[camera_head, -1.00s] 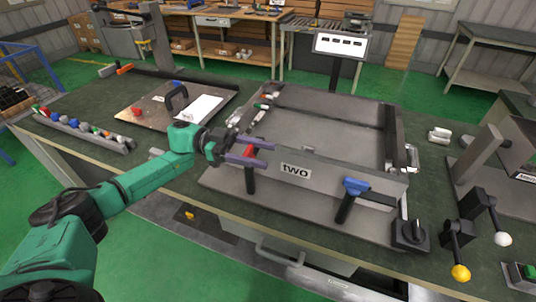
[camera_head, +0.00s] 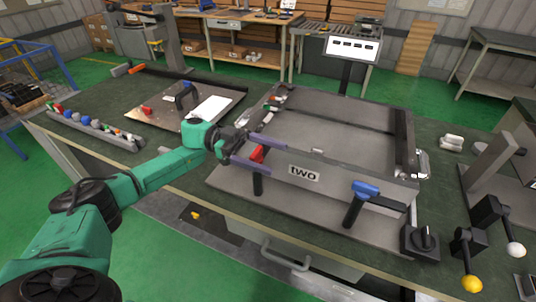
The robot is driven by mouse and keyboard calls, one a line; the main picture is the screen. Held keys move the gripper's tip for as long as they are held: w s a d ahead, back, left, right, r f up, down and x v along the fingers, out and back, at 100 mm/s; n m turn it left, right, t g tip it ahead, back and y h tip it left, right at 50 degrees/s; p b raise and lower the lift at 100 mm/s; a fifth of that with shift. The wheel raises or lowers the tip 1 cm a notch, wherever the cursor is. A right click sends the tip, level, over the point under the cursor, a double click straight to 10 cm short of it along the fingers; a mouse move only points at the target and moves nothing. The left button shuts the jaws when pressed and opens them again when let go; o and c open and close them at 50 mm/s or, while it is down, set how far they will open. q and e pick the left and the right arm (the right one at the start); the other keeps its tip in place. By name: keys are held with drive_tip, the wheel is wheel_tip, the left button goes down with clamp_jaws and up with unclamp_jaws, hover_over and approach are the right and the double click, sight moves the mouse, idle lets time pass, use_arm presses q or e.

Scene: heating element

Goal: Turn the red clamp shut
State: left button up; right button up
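The red clamp (camera_head: 257,154) is on the front left of the grey frame marked "two", and its black handle (camera_head: 258,185) hangs down at the frame's front. My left gripper (camera_head: 274,158) reaches in from the left. Its two purple-grey fingers are apart, one on the near side and one on the far side of the red part. A gap shows between them, and I cannot tell whether either finger touches the clamp. The near finger partly covers the clamp. My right gripper is not in view.
A blue clamp (camera_head: 365,189) with a black handle sits at the frame's front right. A black rotary switch (camera_head: 421,241) and levers with yellow (camera_head: 472,283) and white (camera_head: 515,250) knobs stand farther right. A plate with a black handle (camera_head: 186,95) lies behind my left arm.

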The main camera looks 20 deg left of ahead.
use_arm(q)
drive_tip(key=shift+a+f, duration=0.1)
drive_tip(key=shift+a, duration=0.15)
drive_tip(key=a+b, duration=0.9)
drive_tip(key=a, duration=0.5)
drive_tip(key=shift+w, duration=0.3)
